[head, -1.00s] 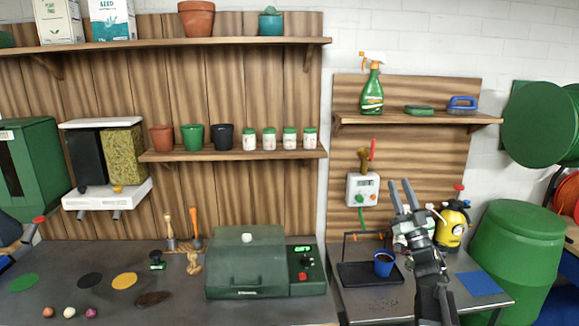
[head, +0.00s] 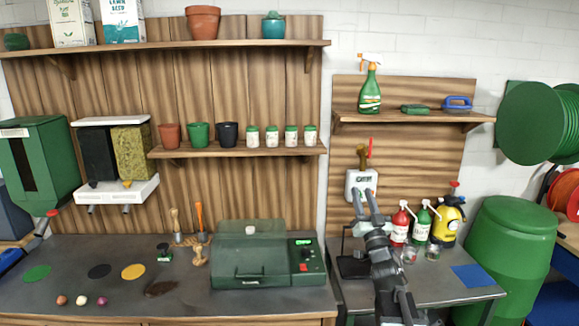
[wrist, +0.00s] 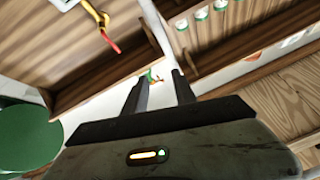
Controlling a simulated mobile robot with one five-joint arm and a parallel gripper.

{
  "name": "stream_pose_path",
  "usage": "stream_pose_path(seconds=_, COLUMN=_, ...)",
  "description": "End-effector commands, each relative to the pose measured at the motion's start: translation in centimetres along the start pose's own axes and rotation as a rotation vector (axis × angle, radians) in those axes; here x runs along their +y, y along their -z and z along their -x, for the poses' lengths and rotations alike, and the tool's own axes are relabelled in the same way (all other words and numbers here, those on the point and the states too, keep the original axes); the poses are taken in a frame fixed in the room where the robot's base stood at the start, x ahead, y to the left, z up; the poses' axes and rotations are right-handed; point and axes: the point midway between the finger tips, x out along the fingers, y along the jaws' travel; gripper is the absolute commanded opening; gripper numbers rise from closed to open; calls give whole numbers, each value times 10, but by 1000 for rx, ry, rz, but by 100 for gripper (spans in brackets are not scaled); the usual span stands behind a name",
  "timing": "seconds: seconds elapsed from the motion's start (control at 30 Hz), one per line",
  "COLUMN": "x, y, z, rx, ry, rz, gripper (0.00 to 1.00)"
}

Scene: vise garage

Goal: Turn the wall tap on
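The brass wall tap (head: 362,157) with its upright red lever (head: 369,147) is on the wooden panel, just above a white control box (head: 361,181). In the wrist view, a yellow fitting with a red lever (wrist: 107,37) shows at the upper left, outside the finger gap. My gripper (head: 365,194) is in front of the box's lower part in the head view, below the tap and apart from the lever. Its two fingers (wrist: 158,82) stand apart with nothing held between them. My gripper hides the lower part of the box.
Red and green pump bottles (head: 400,224) and a yellow sprayer (head: 447,222) stand right of my arm on the bench. A shelf (head: 414,117) with a spray bottle is above the tap. A dark tray (head: 352,267) is partly hidden behind my arm.

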Motion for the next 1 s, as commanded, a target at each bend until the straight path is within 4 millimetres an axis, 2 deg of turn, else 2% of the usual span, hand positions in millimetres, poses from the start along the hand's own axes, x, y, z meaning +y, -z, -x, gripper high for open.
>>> stream_pose_path(seconds=0.17, x=8, y=-57, z=15, rx=-233, ry=-172, rz=-9, gripper=33)
stream_pose_path(seconds=0.27, x=14, y=-102, z=41, rx=-437, ry=-287, rz=-4, gripper=33)
stream_pose_path(seconds=0.37, x=15, y=-155, z=92, rx=-724, ry=-399, rz=6, gripper=33)
stream_pose_path(seconds=0.4, x=13, y=-174, z=119, rx=-854, ry=-436, rz=12, gripper=33)
stream_pose_path(seconds=0.47, x=9, y=-197, z=164, rx=-1055, ry=-479, rz=21, gripper=33)
stream_pose_path(seconds=0.5, x=5, y=-208, z=197, rx=-1192, ry=-498, rz=26, gripper=33)
stream_pose_path(seconds=0.57, x=-3, y=-218, z=246, rx=-1395, ry=-512, rz=30, gripper=33)
stream_pose_path(seconds=0.6, x=-9, y=-220, z=277, rx=-1524, ry=-512, rz=29, gripper=33)
stream_pose_path(seconds=0.7, x=-27, y=-213, z=340, rx=-1802, ry=-479, rz=26, gripper=33)
stream_pose_path(seconds=0.73, x=-32, y=-209, z=354, rx=-1868, ry=-464, rz=24, gripper=33)
stream_pose_path(seconds=0.83, x=-43, y=-198, z=385, rx=-2025, ry=-417, rz=27, gripper=33)
stream_pose_path(seconds=0.9, x=-49, y=-193, z=395, rx=-2082, ry=-391, rz=37, gripper=33)
stream_pose_path(seconds=1.0, x=-50, y=-192, z=397, rx=-2097, ry=-368, rz=50, gripper=33)
